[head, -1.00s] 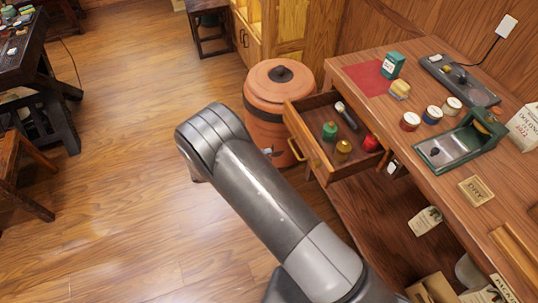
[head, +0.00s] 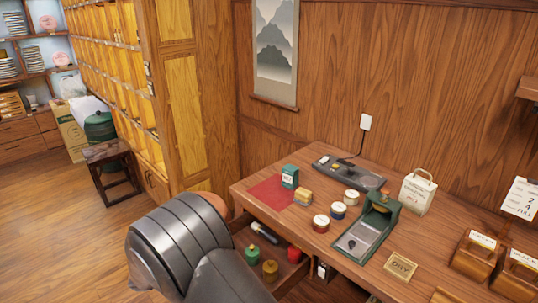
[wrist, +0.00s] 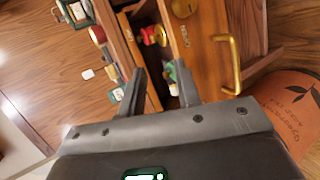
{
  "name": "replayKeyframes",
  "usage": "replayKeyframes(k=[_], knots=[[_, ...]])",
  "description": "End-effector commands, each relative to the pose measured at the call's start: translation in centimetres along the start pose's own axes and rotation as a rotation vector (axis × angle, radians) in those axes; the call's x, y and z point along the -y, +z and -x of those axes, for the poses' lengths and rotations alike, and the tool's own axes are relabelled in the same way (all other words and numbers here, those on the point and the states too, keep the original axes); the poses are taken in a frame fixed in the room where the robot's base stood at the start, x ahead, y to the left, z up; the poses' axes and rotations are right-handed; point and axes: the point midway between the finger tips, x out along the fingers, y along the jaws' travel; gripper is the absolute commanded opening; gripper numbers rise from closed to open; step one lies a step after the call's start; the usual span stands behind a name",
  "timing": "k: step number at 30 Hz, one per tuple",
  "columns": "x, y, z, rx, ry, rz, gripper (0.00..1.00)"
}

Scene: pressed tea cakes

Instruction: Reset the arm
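My arm (head: 195,250) shows at the lower left of the head view, bent in front of the table's left end; its gripper is not visible there. In the wrist view my gripper (wrist: 160,82) has its two fingers apart with a clear gap, and nothing is held between them. Beyond the fingers is the open wooden drawer, its front (wrist: 205,50) and brass handle (wrist: 235,65) at the right. A red item (wrist: 150,35) and a gold item (wrist: 183,8) show near the drawer.
The table (head: 330,225) holds a green tin (head: 290,176), several small jars, a green-framed device (head: 372,228) and a paper bag (head: 417,193). The open drawer (head: 272,246) sticks out below. A terracotta pot (wrist: 290,108) stands close by at the right in the wrist view.

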Motion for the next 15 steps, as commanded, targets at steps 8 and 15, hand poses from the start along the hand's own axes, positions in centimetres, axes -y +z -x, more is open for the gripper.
replayKeyframes(k=[8, 15], knots=[[-9.7, 4.2, -2.6, 0.122, -0.24, -0.075, 0.31], [-16.2, 9.1, -4.2, 0.166, -0.437, -0.154, 0.31]])
